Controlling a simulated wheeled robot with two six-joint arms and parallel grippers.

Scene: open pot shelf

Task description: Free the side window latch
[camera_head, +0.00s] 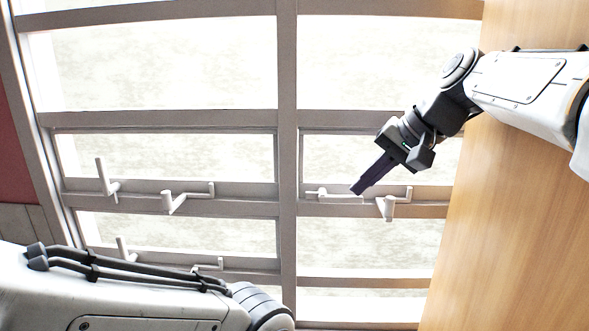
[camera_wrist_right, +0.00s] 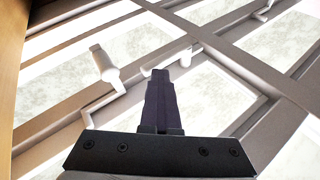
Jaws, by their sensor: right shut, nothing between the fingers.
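The window frame (camera_head: 287,120) carries several white latches. On the right-hand pane's lower rail are a straight latch (camera_head: 333,197) and a cranked handle (camera_head: 388,207). My right gripper (camera_head: 357,189) is shut and empty, pointing down-left, its tips in front of the straight latch's right end. In the right wrist view the gripper tips (camera_wrist_right: 160,75) overlap that latch (camera_wrist_right: 150,70), partly hiding it. The cranked handle (camera_wrist_right: 104,66) is left of the tips there. I cannot tell whether the tips touch the latch. My left gripper is out of view.
The left-hand pane has an upright latch (camera_head: 106,180) and a cranked handle (camera_head: 172,201). Below are another upright latch (camera_head: 125,250) and a handle (camera_head: 207,266). A wooden panel (camera_head: 500,220) stands at the right. My left arm fills the bottom left.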

